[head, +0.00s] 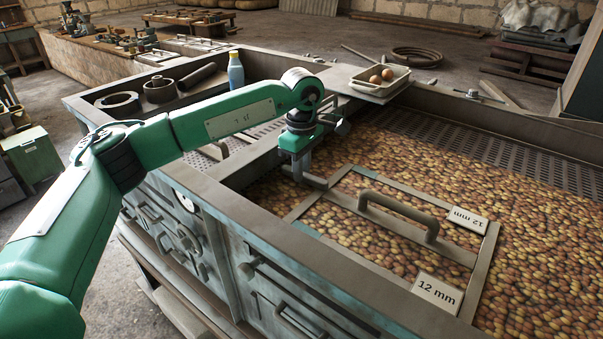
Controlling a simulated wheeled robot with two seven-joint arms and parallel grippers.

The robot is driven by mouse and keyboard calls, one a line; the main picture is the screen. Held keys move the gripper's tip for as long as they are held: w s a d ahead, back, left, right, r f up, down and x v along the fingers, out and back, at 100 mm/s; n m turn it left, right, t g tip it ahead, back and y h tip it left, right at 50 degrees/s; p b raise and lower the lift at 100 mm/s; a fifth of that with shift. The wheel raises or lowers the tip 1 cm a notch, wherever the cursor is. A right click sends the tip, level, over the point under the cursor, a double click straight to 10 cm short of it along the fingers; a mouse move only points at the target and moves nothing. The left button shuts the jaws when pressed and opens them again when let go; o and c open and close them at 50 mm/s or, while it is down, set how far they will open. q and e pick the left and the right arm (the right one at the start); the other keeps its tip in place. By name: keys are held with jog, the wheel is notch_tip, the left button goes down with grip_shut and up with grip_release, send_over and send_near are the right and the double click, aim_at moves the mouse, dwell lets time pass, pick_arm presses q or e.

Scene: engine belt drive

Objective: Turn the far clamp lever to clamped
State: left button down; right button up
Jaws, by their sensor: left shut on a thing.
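My left gripper (303,170) reaches down from the green arm to the left end of the 12 mm screen frame (465,295). It is shut on a short grey bar (314,183) near the frame's far left corner. The jaws and wrist partly hide this bar, so I cannot tell its exact shape or whether it is the far clamp lever. Another small lever-like part (480,97) sits on the machine's far rim, apart from the gripper. The frame carries an arched handle (398,210) and two "12 mm" labels. My right gripper is not in view.
Small brown round pieces (540,265) fill the bed around and under the frame. A blue bottle (235,72) and dark rings (160,90) stand at the back left. The air above the frame is clear.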

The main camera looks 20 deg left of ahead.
pick_arm(q)
jog(key=shift+m, duration=0.4)
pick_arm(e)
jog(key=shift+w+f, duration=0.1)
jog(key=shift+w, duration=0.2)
pick_arm(q)
jog(key=shift+r, duration=0.1)
jog(key=c, duration=1.3)
grip_release()
jog(key=shift+r+b, duration=1.15)
jog(key=shift+r, duration=5.7)
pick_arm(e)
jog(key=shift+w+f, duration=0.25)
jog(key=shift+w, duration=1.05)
